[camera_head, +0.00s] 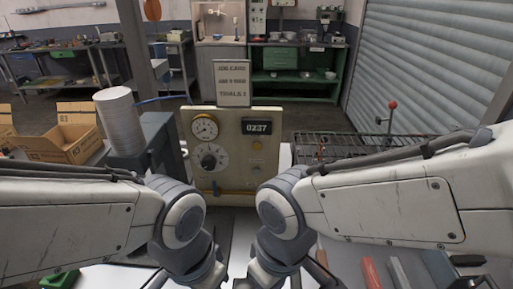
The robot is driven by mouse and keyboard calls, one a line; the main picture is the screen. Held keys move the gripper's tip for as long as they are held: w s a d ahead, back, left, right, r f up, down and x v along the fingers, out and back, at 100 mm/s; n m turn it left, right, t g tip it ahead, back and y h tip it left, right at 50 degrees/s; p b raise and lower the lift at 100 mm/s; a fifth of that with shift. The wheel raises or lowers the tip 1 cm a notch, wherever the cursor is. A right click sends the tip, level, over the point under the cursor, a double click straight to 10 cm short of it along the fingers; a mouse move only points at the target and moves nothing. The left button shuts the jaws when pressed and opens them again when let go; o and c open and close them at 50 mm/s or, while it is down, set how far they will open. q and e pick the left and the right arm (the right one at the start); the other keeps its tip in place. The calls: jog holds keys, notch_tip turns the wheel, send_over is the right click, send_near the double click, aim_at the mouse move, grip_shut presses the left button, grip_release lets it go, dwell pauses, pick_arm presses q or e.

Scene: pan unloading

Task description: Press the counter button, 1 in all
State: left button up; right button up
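The counter (256,127) is a dark display reading 0237, set in the upper right of a cream machine panel (232,183). A small round yellowish button (257,146) sits just below the counter. A larger amber spot lies lower on the panel, too small to make out. My two arms come in from the left and right, and their wrists bend down in front of the panel's lower part. Both wrists are apart from the button. The fingers are cut off or hidden at the bottom edge, so their opening cannot be seen.
A round gauge (204,127) and a black dial (212,158) sit on the panel's left. A sign (232,82) stands above it. A stack of pale discs (120,120) and a cardboard box (68,140) are left. A wire rack (345,143) is right, near a red-knobbed lever (391,106).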

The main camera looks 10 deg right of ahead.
jog(key=shift+c, duration=0.3)
grip_shut()
